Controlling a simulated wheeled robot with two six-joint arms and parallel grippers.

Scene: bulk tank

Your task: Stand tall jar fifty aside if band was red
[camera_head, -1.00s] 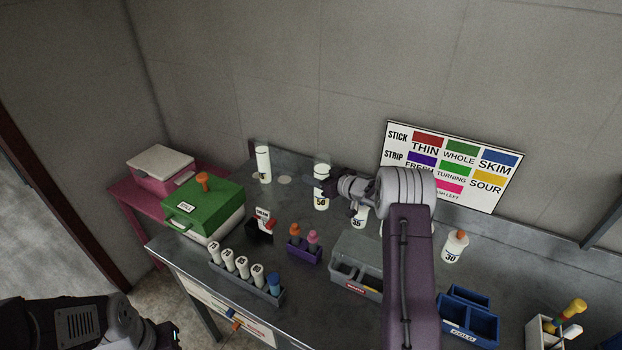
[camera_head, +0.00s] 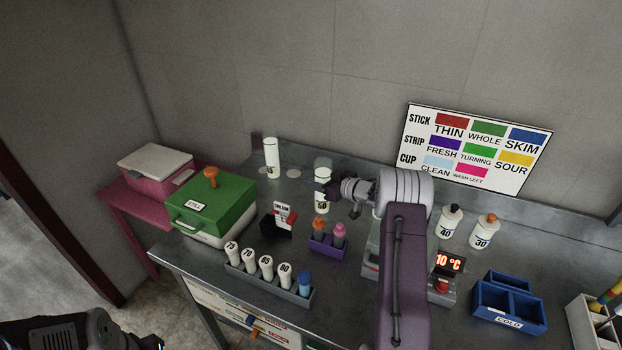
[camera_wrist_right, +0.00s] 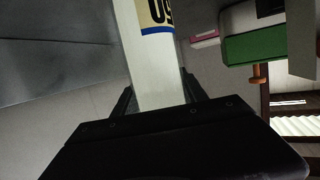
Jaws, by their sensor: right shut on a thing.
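The tall white jar (camera_head: 322,203) with a tan "50" label stands upright near the back of the bench in the head view. My right gripper (camera_head: 331,187) is shut on its upper part. The jar also shows in the right wrist view (camera_wrist_right: 150,70), between the fingers, with a blue line beside its label. I cannot tell whether its base touches the bench. My left arm shows at the lower left edge, and its fingers cannot be made out. The chart (camera_head: 476,150) on the wall has stick, strip and cup rows of colours.
Another tall white jar (camera_head: 271,157) stands left of jar fifty, with a pale disc (camera_head: 292,173) between them. A green box (camera_head: 210,207), a tube rack (camera_head: 308,299), a purple holder (camera_head: 329,246), a blue "COLD" bin (camera_head: 509,303) and bottles 40 (camera_head: 449,221) and 30 (camera_head: 484,232) surround my right arm.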

